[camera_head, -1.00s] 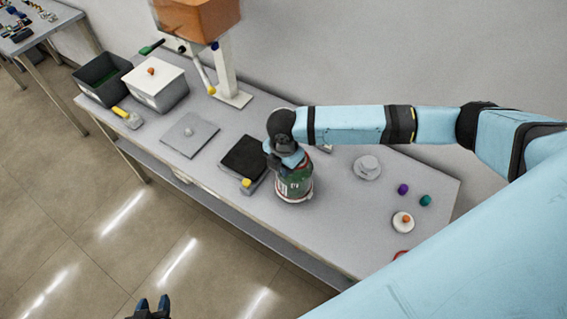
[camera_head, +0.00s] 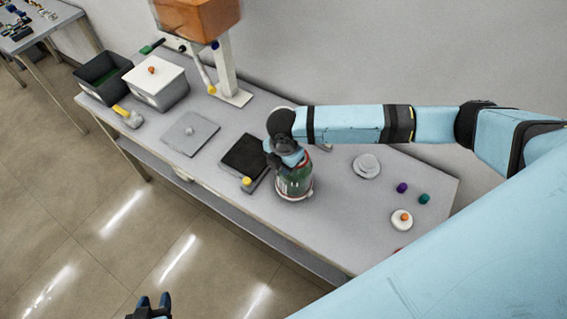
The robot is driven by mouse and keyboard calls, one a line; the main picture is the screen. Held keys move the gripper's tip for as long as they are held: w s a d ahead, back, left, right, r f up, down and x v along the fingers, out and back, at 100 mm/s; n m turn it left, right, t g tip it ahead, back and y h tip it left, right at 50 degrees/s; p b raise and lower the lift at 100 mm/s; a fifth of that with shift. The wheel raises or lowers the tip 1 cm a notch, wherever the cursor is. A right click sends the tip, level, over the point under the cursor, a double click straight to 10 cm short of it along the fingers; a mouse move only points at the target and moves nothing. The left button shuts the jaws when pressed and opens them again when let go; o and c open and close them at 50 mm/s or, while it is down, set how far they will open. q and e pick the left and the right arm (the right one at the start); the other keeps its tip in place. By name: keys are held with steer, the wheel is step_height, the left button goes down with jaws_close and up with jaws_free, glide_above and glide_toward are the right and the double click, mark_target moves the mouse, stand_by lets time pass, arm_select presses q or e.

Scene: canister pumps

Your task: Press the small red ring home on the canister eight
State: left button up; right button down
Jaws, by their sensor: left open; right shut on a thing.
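The canister (camera_head: 293,186) is dark green with a pale label band and a light foot. It stands upright on the bench. My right gripper (camera_head: 291,160) is directly over its top, pointing down, and hides most of it. A sliver of red (camera_head: 308,158) shows at the canister's top beside the gripper, seemingly the small red ring. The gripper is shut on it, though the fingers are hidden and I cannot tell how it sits. The number on the canister is not readable. My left gripper (camera_head: 152,306) is open and empty, low at the bottom edge, off the bench.
Left of the canister are a black pad (camera_head: 244,155), a grey plate (camera_head: 190,133), a white lidded box (camera_head: 157,84) and a dark bin (camera_head: 103,78). Right are a pale disc (camera_head: 367,166), two small caps (camera_head: 402,188) and a white knobbed disc (camera_head: 402,220).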

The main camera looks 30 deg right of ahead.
arm_select(q)
steer(key=shift+r, duration=0.1)
arm_select(e)
steer(key=shift+p, duration=0.35)
arm_select(q)
steer(key=shift+w+r, duration=0.45)
steer(key=shift+w, duration=0.05)
steer(key=shift+s+f, duration=0.35)
steer(key=shift+s, duration=0.15)
arm_select(e)
steer(key=shift+f, duration=0.3)
arm_select(q)
steer(key=shift+w, duration=0.15)
arm_select(e)
steer(key=shift+f, duration=0.25)
steer(key=shift+f, duration=0.2)
arm_select(q)
steer(key=shift+w+r+b, duration=0.1)
steer(key=shift+w+b, duration=0.2)
steer(key=shift+w, duration=0.05)
arm_select(e)
steer(key=shift+f, duration=0.1)
arm_select(q)
steer(key=shift+s+f, duration=0.4)
steer(key=shift+s, duration=0.1)
arm_select(e)
steer(key=shift+f, duration=0.55)
